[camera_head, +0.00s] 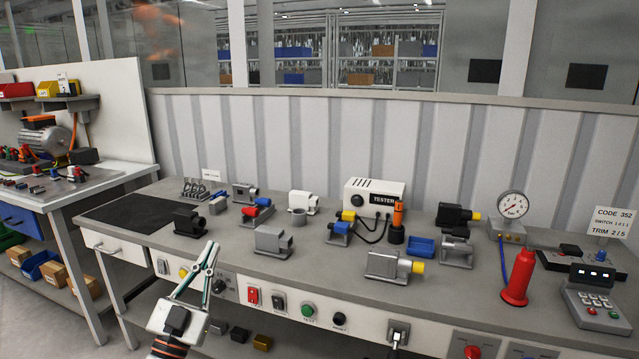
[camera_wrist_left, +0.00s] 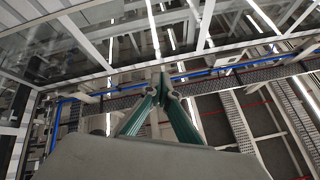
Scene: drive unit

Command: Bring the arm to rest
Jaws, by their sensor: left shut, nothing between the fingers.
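My left gripper (camera_head: 211,250) is in the head view at the lower left, in front of the workbench's front edge, pointing up. Its two green-lined fingers come together at the tips, and nothing is between them. In the left wrist view the closed fingers (camera_wrist_left: 161,78) show against the ceiling and its beams, with no object near them. My right gripper is in neither view.
The grey workbench (camera_head: 330,262) carries several motor and housing parts, a tester box (camera_head: 374,197), a pressure gauge (camera_head: 512,205), a red cone-shaped bottle (camera_head: 518,278) and a keypad unit (camera_head: 596,300). A black mat (camera_head: 140,212) lies at its left end. A second bench (camera_head: 85,185) stands farther left.

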